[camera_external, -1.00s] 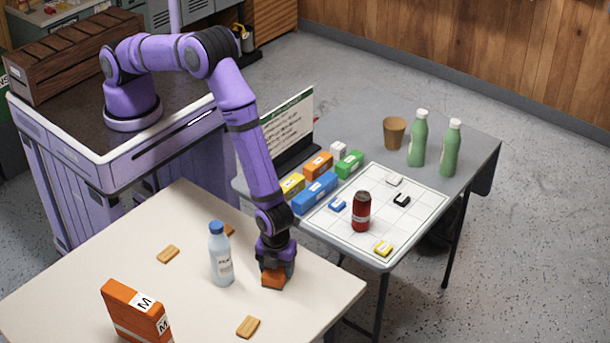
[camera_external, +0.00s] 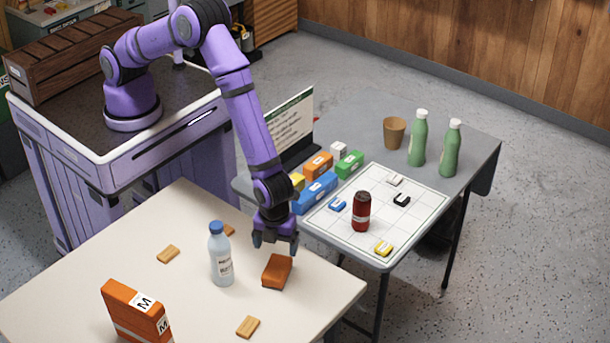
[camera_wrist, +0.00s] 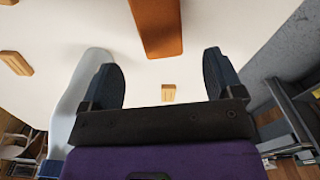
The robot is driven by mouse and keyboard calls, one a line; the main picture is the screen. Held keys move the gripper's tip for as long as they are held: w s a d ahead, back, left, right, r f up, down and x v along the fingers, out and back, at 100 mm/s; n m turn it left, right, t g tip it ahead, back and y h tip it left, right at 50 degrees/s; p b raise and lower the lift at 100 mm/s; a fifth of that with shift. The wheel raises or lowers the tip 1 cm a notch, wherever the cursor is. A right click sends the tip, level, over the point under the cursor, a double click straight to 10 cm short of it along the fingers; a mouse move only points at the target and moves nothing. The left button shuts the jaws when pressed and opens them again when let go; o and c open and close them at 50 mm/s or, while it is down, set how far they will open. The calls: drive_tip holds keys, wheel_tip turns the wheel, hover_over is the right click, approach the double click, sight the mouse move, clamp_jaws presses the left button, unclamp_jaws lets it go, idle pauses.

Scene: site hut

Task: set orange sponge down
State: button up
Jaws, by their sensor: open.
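The orange sponge (camera_external: 277,271) lies on the cream table (camera_external: 190,318), to the right of the milk bottle. It also shows at the top of the wrist view (camera_wrist: 158,28), beyond the fingertips. My gripper (camera_external: 275,246) is open and empty, above the sponge and apart from it. In the wrist view its two dark fingers (camera_wrist: 163,78) stand wide apart with nothing between them but the table further off.
A milk bottle (camera_external: 221,255) stands close left of the sponge. An orange box marked M (camera_external: 137,311) and small wooden blocks (camera_external: 248,327) are on the same table. The grey table (camera_external: 445,160) holds a red can (camera_external: 361,211), green bottles (camera_external: 418,140) and a cup (camera_external: 394,133).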

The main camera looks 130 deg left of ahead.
drive_tip(key=s+a+r+n+t, duration=0.15)
drive_tip(key=s+r, duration=0.25)
drive_tip(key=r, duration=0.7)
drive_tip(key=s+a+r+n, duration=0.15)
drive_tip(key=s+r, duration=0.25)
drive_tip(key=r, duration=0.8)
drive_tip(key=s+a+r+n+t, duration=0.1)
drive_tip(key=s+r+n, duration=0.3)
drive_tip(key=r, duration=0.7)
drive_tip(key=s+a+r+n+t, duration=0.1)
drive_tip(key=s+r, duration=0.4)
drive_tip(key=s, duration=0.3)
drive_tip(key=s+a+r+n, duration=0.1)
drive_tip(key=s+r, duration=0.4)
drive_tip(key=s, duration=0.3)
drive_tip(key=s+a+r+n+t, duration=0.1)
drive_tip(key=s+n, duration=0.3)
drive_tip(key=s, duration=1.3)
drive_tip(key=shift+n+t, duration=0.3)
drive_tip(key=shift+t, duration=0.05)
